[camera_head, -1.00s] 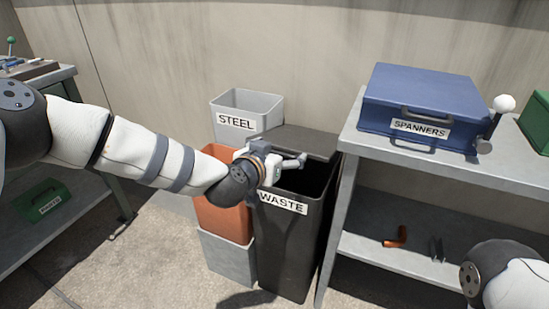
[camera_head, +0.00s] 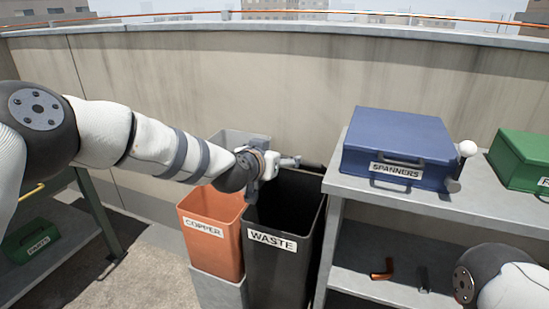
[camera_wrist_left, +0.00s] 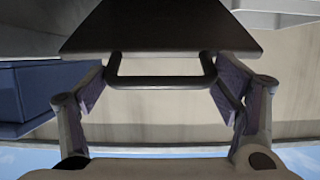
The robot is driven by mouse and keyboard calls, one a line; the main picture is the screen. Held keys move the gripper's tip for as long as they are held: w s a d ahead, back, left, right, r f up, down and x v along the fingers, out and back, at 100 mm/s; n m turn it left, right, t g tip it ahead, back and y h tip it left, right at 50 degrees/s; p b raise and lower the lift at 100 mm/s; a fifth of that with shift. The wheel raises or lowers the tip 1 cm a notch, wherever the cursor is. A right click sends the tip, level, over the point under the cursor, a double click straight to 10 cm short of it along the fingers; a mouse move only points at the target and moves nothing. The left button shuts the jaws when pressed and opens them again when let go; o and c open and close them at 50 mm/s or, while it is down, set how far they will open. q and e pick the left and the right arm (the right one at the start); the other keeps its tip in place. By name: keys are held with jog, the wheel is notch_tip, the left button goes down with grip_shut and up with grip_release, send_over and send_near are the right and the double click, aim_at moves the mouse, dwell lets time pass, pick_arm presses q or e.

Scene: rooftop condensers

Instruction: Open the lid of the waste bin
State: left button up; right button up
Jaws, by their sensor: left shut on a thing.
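The dark waste bin (camera_head: 282,268), labelled WASTE, stands with its mouth uncovered and its black inside showing. Its lid is raised at the back, mostly hidden behind my left gripper (camera_head: 290,161) in the head view. In the left wrist view the lid (camera_wrist_left: 160,28) is a dark panel at the top, with a bar handle (camera_wrist_left: 160,82) on its edge. My left gripper (camera_wrist_left: 160,88) is shut on this handle, one finger at each end. Of my right arm only a link shows at lower right; its gripper is out of view.
An orange COPPER bin (camera_head: 212,248) and a grey bin (camera_head: 232,139) stand left of the waste bin. The grey shelf (camera_head: 400,204) close on its right carries a blue SPANNERS box (camera_head: 398,140) and a green box (camera_head: 522,158). A concrete wall (camera_head: 260,65) stands behind.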

pick_arm(q)
jog(key=o, duration=1.6)
jog(key=shift+a, duration=0.1)
jog(key=shift+o, duration=0.2)
jog(key=v, duration=1.2)
